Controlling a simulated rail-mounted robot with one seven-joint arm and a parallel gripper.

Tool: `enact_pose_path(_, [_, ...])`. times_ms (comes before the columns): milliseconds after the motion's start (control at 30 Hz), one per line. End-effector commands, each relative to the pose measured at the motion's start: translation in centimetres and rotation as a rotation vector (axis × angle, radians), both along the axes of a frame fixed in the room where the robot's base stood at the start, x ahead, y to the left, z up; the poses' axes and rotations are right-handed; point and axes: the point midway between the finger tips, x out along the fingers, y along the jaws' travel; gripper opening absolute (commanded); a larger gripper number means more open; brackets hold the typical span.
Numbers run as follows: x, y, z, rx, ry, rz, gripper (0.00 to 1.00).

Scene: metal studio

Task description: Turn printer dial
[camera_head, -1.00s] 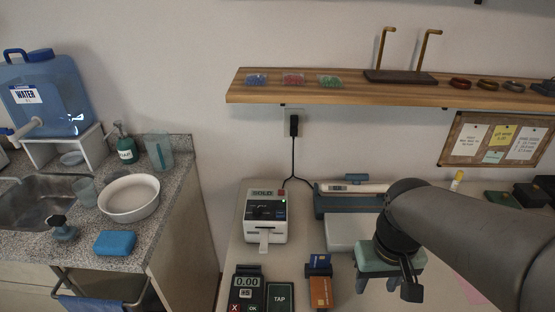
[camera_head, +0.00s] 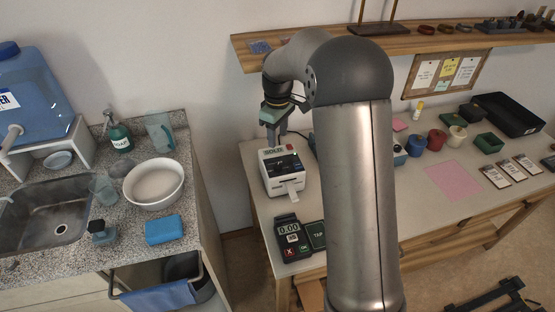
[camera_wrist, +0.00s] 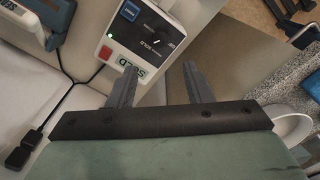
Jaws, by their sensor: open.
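The white label printer (camera_head: 283,173) stands on the table's left end, a paper strip coming out of its front. In the wrist view the printer (camera_wrist: 120,50) shows its dark top panel with a blue button (camera_wrist: 129,11), a small green light, a red square and a dial (camera_wrist: 158,39) with a light pointer mark. My gripper (camera_head: 276,142) is just behind the printer in the head view, pointing down.
A card terminal (camera_head: 290,236) stands in front of the printer. A wooden shelf (camera_head: 440,42) runs along the wall above. A black cable (camera_wrist: 66,98) lies behind the printer. The counter (camera_head: 194,208) with sink is at left. Coloured jars and a black tray (camera_head: 510,114) are at right.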

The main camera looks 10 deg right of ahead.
Motion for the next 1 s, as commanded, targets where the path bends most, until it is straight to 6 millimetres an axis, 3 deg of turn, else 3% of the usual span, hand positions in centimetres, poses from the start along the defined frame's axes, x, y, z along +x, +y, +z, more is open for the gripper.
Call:
enact_pose_path(300, [-0.1, 0.0, -6.9, 0.0, 0.006, -0.001, 0.46])
enact_pose_path(500, [-0.1, 0.1, -10.1, 0.0, 0.003, -0.001, 0.46])
enact_pose_path(700, [-0.1, 0.0, -11.5, 0.001, 0.001, -0.001, 0.46])
enact_pose_path(967, [0.0, 0.0, -11.7, 0.0, 0.0, -0.001, 0.46])
enact_pose_path(1000, [0.0, 0.0, -11.7, 0.0, 0.0, -0.001, 0.4])
